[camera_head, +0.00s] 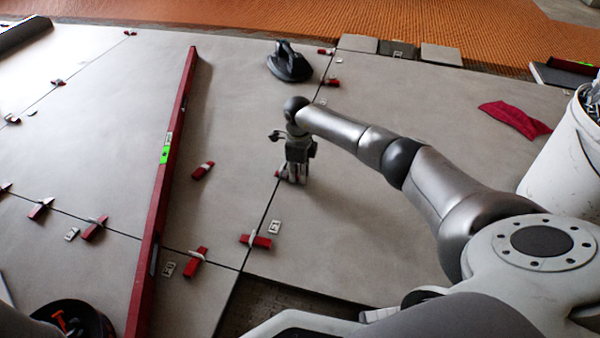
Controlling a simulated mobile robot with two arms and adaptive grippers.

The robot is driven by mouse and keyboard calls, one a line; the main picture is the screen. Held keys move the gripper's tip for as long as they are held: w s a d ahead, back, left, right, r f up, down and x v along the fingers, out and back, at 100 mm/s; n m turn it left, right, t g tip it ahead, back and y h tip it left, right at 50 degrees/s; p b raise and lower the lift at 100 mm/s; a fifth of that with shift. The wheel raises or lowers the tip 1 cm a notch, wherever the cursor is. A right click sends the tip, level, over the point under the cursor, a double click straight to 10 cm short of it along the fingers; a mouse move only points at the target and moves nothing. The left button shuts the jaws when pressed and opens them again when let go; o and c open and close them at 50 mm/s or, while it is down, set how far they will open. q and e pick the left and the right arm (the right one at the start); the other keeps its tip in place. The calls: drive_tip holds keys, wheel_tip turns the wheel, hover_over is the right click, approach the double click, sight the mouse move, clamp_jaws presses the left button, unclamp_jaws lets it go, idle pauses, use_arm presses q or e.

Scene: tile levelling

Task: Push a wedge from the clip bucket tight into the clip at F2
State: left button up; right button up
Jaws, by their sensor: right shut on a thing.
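My right gripper (292,174) points down at the tile joint right of the long red level, its fingers low over the floor. It is shut on a red wedge (281,175), of which only a small part shows beside the fingertips. The clip there is mostly hidden by the fingers, and no F2 label can be read. I cannot tell how far the wedge sits in the clip. A dark bucket (103,326) with red pieces in it, apparently the clip bucket, is cut off at the bottom left. My left gripper is not in view.
The long red level (160,205) lies across the tiles. Several red wedges sit at joints; one (256,241) is beside a small label (275,227). A black suction lifter (289,62), a red cloth (515,117) and a white bucket (562,165) stand or lie farther off.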

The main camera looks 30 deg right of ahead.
drive_tip(key=shift+w+a+b, duration=0.35)
drive_tip(key=shift+w+a, duration=0.05)
drive_tip(key=shift+w, duration=0.05)
idle(0.3)
drive_tip(key=shift+w+a, duration=0.25)
idle(0.7)
drive_tip(key=o, duration=0.8)
drive_tip(key=shift+d+r, duration=0.1)
drive_tip(key=shift+r, duration=0.15)
wheel_tip(320, 180, up, 12)
drive_tip(key=shift+f, duration=0.25)
drive_tip(key=shift+s, duration=0.15)
